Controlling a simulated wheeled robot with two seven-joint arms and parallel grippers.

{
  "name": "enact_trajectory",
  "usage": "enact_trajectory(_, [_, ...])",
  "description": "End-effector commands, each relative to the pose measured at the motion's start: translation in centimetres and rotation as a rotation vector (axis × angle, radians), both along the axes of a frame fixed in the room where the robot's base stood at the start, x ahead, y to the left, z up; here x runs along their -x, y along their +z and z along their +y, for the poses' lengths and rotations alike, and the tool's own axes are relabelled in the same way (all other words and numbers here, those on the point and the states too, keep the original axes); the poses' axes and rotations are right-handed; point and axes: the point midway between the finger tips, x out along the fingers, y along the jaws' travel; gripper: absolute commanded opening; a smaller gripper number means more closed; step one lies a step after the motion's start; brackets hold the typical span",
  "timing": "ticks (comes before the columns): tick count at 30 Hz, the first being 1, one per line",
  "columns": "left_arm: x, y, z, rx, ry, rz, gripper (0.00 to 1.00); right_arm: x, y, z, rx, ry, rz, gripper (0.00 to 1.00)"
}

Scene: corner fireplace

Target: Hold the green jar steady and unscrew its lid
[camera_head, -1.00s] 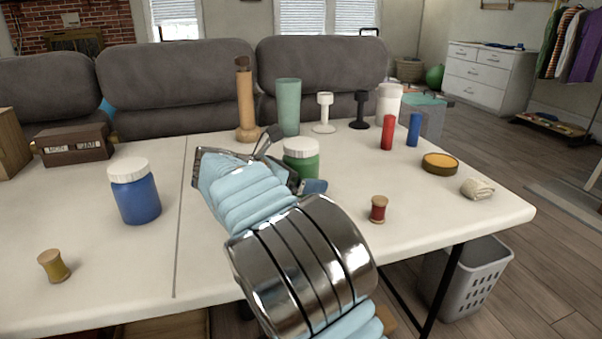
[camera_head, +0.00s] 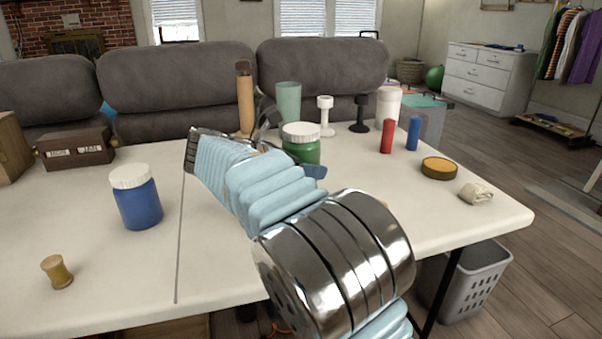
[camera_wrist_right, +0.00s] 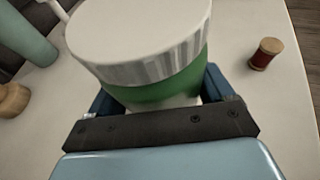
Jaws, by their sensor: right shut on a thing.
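The green jar (camera_head: 303,153) with its white ribbed lid (camera_head: 301,131) is upright at the middle of the table, partly hidden behind my arm. My right gripper (camera_wrist_right: 156,92) is shut around the jar's green body, with a blue finger on each side, just below the lid. In the head view only one blue fingertip of the right gripper (camera_head: 312,170) shows clearly beside the jar. The lid (camera_wrist_right: 140,35) is on the jar and clear of the fingers. Whether the jar's base touches the table is hidden. My left gripper is not in view.
A blue jar (camera_head: 138,203) with a white lid stands left. Behind are a wooden bottle (camera_head: 245,103), a green cup (camera_head: 288,101) and goblets.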

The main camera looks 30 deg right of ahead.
Motion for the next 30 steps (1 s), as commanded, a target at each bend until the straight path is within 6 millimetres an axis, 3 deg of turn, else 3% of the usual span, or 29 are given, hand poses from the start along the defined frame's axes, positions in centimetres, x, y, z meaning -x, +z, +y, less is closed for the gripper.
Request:
enact_trajectory(4, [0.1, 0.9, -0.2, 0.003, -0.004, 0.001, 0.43, 2.8, 4.1, 1.6, -0.004, 0.006, -0.004, 0.44])
enact_trajectory(9, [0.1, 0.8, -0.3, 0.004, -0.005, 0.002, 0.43, 6.8, 5.9, 3.7, -0.004, 0.007, -0.001, 0.44])
enact_trajectory(15, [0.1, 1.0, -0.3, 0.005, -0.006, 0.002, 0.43, 9.7, 7.4, 5.3, -0.001, 0.003, 0.000, 0.44])
enact_trajectory(28, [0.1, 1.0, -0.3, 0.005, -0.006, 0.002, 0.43, 10.8, 7.9, 5.8, 0.001, -0.001, 0.000, 0.44])
enact_trajectory(29, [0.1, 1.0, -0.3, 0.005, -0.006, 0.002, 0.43, 10.8, 7.9, 5.8, 0.001, -0.001, 0.000, 0.77])
enact_trajectory(30, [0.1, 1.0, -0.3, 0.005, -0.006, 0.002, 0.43, 10.8, 7.9, 5.8, 0.001, 0.000, 0.000, 0.70])
